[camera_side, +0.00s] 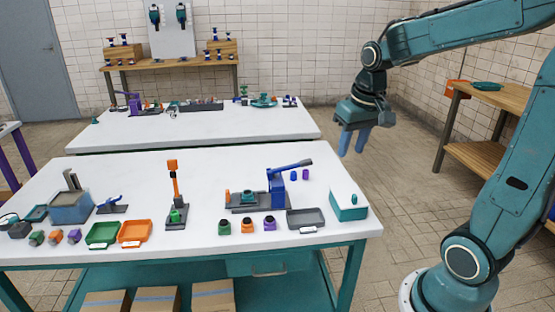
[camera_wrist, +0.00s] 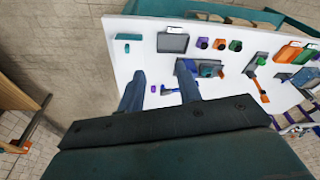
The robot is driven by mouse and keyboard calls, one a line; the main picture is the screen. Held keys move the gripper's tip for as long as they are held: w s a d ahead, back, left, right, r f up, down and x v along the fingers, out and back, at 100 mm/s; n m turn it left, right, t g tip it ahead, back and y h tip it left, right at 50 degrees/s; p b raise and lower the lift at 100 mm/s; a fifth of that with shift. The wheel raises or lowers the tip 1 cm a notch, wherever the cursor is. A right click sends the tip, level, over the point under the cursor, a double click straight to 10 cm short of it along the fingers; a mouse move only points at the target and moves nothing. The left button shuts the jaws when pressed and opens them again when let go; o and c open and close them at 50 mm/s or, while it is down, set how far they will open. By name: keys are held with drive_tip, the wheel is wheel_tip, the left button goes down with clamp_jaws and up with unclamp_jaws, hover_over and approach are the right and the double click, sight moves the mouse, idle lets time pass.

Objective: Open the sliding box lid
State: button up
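The box (camera_side: 350,214) is teal with a white lid (camera_side: 341,192) on top, and it sits at the front right corner of the near white table. A small teal knob (camera_side: 354,199) stands on the lid, which appears to cover the box. In the wrist view the box (camera_wrist: 128,37) shows near the table's corner, and its white lid is hard to tell from the tabletop. My gripper (camera_side: 353,147) hangs high beyond the table's right edge, behind and above the box. Its two blue fingers are apart and empty, as the wrist view (camera_wrist: 162,78) also shows.
A grey tray (camera_side: 306,217) lies just left of the box. The floor right of the table is clear. A wooden bench (camera_side: 490,100) stands at the right.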

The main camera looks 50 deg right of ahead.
sight(355, 195)
drive_tip(key=d+f+m+g, duration=0.1)
drive_tip(key=d+f, duration=0.3)
drive_tip(key=d, duration=0.2)
drive_tip(key=w+d+f+m+g, duration=0.1)
drive_tip(key=d+f+m, duration=0.1)
drive_tip(key=d+f, duration=0.2)
drive_tip(key=d, duration=0.2)
drive_tip(key=shift+w+d+m+y, duration=0.3)
drive_tip(key=shift+y, duration=0.1)
drive_tip(key=shift+f, duration=0.1)
drive_tip(key=shift+f, duration=6.8)
clamp_jaws()
